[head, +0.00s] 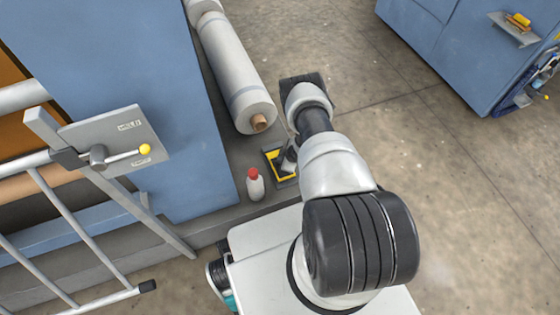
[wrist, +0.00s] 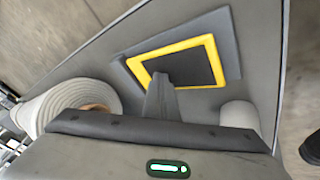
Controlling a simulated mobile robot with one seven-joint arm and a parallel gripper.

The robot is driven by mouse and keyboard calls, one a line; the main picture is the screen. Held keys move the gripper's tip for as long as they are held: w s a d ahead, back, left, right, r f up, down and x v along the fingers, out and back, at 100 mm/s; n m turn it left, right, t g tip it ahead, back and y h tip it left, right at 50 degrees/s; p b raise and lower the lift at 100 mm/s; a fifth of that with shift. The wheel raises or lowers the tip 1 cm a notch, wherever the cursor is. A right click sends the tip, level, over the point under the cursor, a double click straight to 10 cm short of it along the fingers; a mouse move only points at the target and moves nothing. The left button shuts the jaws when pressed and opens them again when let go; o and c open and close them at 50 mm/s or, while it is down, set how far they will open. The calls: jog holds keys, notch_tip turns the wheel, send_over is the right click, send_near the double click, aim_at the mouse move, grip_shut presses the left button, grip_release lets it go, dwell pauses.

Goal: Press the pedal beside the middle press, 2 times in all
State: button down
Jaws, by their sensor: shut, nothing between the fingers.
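The pedal (wrist: 205,62) is a dark plate with a yellow frame, set on a grey base on the plinth beside the blue press. In the head view the pedal (head: 284,179) is partly hidden by my gripper (head: 288,160). In the wrist view my gripper (wrist: 160,82) is shut and empty, its fingertips over the near edge of the pedal's frame. I cannot tell whether the tips touch the pedal. The blue press (head: 160,100) stands to the left in the head view.
A white bottle with a red cap (head: 255,184) stands on the plinth left of the pedal. A large white roll (head: 236,70) lies behind it. A lever panel (head: 120,140) and a rail gate are at left. Concrete floor (head: 450,190) is open at right.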

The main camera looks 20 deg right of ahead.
jog(key=shift+s+f, duration=0.2)
jog(key=shift+f, duration=0.05)
jog(key=shift+r, duration=0.1)
jog(key=shift+w+r+p, duration=0.25)
jog(key=shift+r+p, duration=0.05)
jog(key=shift+r, duration=0.5)
jog(key=shift+w+r+p, duration=0.25)
jog(key=shift+r, duration=0.5)
jog(key=shift+w, duration=0.1)
jog(key=r+p, duration=0.1)
jog(key=r, duration=0.1)
jog(key=w+r, duration=0.1)
jog(key=r, duration=0.1)
jog(key=shift+w+r+p, duration=0.2)
jog(key=shift+r+p, duration=0.2)
